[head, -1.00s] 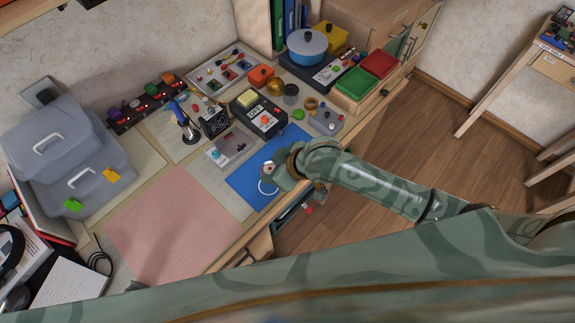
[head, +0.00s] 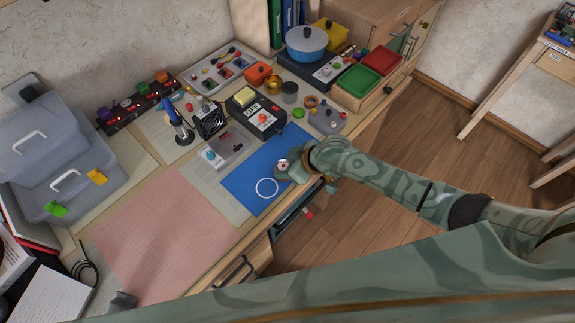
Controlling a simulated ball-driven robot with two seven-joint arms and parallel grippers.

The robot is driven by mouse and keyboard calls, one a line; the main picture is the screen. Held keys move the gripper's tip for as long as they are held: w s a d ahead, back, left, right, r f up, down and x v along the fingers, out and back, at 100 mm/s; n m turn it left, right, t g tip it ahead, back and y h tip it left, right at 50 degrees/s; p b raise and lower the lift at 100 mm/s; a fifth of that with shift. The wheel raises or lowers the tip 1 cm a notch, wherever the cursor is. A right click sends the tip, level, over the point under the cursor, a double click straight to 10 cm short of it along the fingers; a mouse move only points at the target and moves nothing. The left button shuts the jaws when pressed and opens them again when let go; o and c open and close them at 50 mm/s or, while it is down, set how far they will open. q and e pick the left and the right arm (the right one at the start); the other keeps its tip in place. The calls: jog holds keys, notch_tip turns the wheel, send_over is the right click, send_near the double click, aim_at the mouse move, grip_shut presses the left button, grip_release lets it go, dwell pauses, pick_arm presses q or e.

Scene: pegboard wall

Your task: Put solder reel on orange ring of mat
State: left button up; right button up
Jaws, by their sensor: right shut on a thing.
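The blue mat (head: 246,187) lies near the front edge of the bench, with a white ring (head: 267,188) showing on it. I see no orange ring on the mat; my right gripper and forearm cover its right part. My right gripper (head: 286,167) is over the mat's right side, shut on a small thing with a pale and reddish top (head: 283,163). This is likely the solder reel, but the fingers hide most of it. I cannot tell whether it touches the mat. My left gripper is not in view.
A pink sheet (head: 165,231) lies left of the mat. Behind the mat stand a grey board (head: 222,151), a black meter (head: 258,117) and a soldering iron stand (head: 182,132). An orange-brown ring-shaped thing (head: 311,101) lies farther back. An open drawer (head: 295,219) is below the front edge.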

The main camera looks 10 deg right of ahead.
jog(key=o, duration=1.1)
jog(key=shift+o, duration=0.2)
jog(key=p+v, duration=0.4)
jog(key=v, duration=0.8)
jog(key=shift+p, duration=0.3)
